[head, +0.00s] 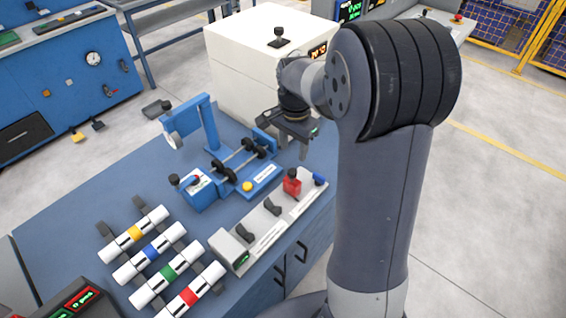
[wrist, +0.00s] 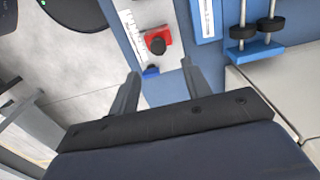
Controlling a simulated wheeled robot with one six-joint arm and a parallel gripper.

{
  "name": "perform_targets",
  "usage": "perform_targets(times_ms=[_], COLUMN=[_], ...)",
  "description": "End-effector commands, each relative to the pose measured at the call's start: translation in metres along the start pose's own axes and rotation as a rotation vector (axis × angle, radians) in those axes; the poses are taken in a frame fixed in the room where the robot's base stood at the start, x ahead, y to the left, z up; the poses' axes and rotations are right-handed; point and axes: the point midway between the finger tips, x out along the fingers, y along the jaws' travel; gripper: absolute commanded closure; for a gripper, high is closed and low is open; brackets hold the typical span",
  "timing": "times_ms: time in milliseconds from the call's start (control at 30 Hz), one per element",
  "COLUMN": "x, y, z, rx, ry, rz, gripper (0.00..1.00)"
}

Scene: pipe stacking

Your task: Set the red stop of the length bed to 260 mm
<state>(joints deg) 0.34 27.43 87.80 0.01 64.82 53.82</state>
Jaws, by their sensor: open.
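The length bed (head: 266,226) is a pale rail along the right front edge of the blue workbench, with a printed scale and dark V-shaped rests. The red stop (head: 292,182) with a black knob sits near its far end, just short of a small blue piece (head: 319,179). In the wrist view the red stop (wrist: 156,41) lies beyond the fingertips, with the blue piece (wrist: 151,71) nearer. My gripper (head: 299,147) is above the bench, past the bed's far end. In the wrist view its fingers (wrist: 160,80) are apart and empty. The scale reading is too small to tell.
Several white pipes with coloured bands (head: 158,252) lie on dark rests at the front left. A blue machine with rollers (head: 228,168) stands beside the bed. Open floor lies to the right.

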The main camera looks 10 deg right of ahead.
Motion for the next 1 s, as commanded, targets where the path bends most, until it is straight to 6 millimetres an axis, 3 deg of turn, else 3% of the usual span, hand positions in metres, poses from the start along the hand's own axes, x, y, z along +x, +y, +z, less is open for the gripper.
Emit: perform_targets(times_ms=[300, 500, 933, 1000], x=[0.059, 0.087, 0.098, 0.098], y=[0.001, 0.001, 0.001, 0.001], z=[0.001, 0.001, 0.000, 0.000], rx=[-0.002, -0.003, -0.003, -0.003], ry=[-0.003, -0.002, 0.001, 0.001], rz=[0.004, 0.002, -0.001, -0.001], gripper=[0.54, 0.54, 0.54, 0.59])
